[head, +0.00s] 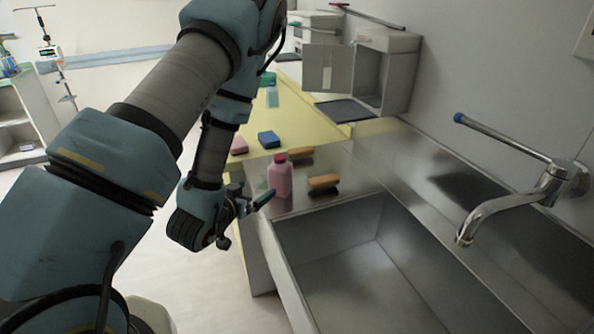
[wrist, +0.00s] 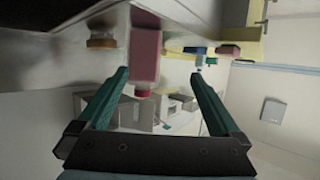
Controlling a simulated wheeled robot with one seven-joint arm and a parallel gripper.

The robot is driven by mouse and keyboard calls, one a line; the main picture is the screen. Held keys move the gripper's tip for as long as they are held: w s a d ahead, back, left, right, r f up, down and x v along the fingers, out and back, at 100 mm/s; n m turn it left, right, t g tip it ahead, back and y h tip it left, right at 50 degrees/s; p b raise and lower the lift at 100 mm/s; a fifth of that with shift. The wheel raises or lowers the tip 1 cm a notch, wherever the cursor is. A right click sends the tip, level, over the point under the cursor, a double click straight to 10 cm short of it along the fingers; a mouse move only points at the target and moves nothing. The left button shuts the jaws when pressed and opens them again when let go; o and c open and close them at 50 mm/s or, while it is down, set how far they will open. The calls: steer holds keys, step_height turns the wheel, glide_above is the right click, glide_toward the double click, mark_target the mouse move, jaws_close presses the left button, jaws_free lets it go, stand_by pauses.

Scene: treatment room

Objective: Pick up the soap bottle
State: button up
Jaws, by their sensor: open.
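The soap bottle (head: 280,183) is pink with a red cap and stands upright on the steel counter left of the sink basin. My gripper (head: 252,194) is open and empty, just left of the bottle's lower half, with one finger partly overlapping its outline. In the wrist view the bottle (wrist: 146,56) appears cap-down, in the gap between the spread fingertips (wrist: 160,75) and nearer the left finger. Whether a finger touches it cannot be told.
Two orange-brown sponges (head: 323,183) (head: 301,153) lie right of and behind the bottle. A blue sponge (head: 268,139) and a pink one (head: 239,145) lie on the yellow counter. The sink basin (head: 345,250) opens in front; a tap (head: 500,200) juts from the right wall.

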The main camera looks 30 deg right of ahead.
mark_target(274, 181)
steer(key=b, duration=0.1)
steer(key=d+b, duration=0.2)
steer(key=shift+s+d+f+m+h, duration=0.15)
steer(key=shift+s+f+m+h, duration=0.15)
steer(key=shift+h, duration=0.1)
steer(key=b+x, duration=0.2)
steer(key=b, duration=0.3)
steer(key=shift+b+x, duration=0.8)
steer(key=shift+x, duration=0.15)
steer(key=shift+w+d+r, duration=0.15)
steer(key=shift+w+d, duration=0.05)
steer(key=shift+d, duration=0.05)
steer(key=shift+w+d, duration=0.1)
steer(key=shift+d, duration=0.1)
steer(key=shift+p+x, duration=1.4)
steer(key=shift+x, duration=1)
steer(key=shift+s, duration=0.2)
